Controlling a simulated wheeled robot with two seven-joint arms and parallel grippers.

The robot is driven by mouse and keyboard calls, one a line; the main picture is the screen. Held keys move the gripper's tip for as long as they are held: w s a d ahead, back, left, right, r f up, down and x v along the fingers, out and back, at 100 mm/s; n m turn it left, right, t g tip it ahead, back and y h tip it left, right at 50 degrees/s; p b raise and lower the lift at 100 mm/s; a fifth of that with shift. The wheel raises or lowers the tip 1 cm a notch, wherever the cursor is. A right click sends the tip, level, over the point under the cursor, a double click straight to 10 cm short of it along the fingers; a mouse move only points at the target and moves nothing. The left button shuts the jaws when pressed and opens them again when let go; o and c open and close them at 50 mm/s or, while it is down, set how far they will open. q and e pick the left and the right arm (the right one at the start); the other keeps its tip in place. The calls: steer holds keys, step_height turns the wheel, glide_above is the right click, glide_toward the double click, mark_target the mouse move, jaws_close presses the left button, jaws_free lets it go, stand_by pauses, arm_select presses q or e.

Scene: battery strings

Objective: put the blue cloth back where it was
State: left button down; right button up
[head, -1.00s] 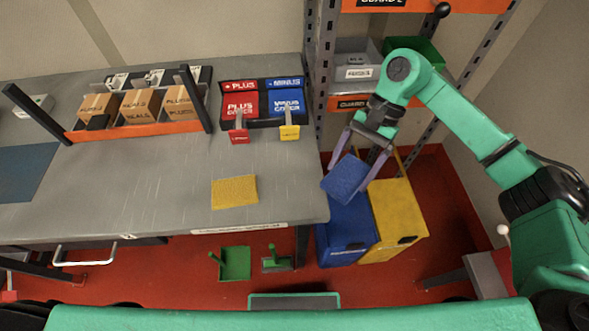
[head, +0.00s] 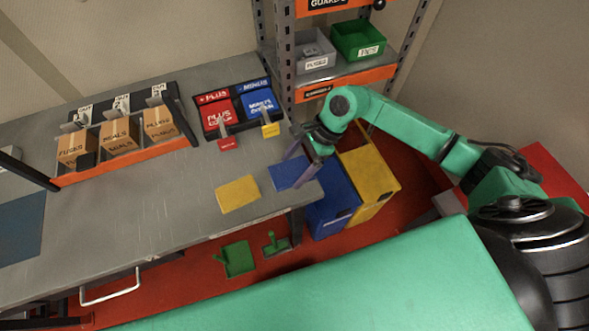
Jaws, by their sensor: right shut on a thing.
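The blue cloth (head: 287,174) is at the right end of the grey workbench, beside the yellow cloth (head: 238,194). It looks flat and level with the bench top; I cannot tell whether it touches it. My right gripper (head: 304,168) is shut on the right part of the blue cloth, its fingers hiding a little of it. The yellow cloth lies flat on the bench (head: 190,212), to the left of the blue one. My left gripper is not in view.
A blue bin (head: 332,198) and a yellow bin (head: 371,188) stand on the red floor right of the bench. Red and blue cover holders (head: 219,118) and an orange rack of boxes (head: 118,161) stand along the back. Shelving (head: 322,73) rises behind the arm.

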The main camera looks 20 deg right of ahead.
mark_target(295, 175)
step_height(295, 175, down, 4)
steer(key=shift+d+f+p, duration=0.1)
steer(key=shift+p, duration=0.35)
steer(key=shift+f, duration=0.15)
steer(key=o, duration=1)
steer(key=shift+o, duration=0.2)
steer(key=shift+r, duration=0.25)
steer(key=b+v, duration=0.5)
steer(key=v, duration=0.7)
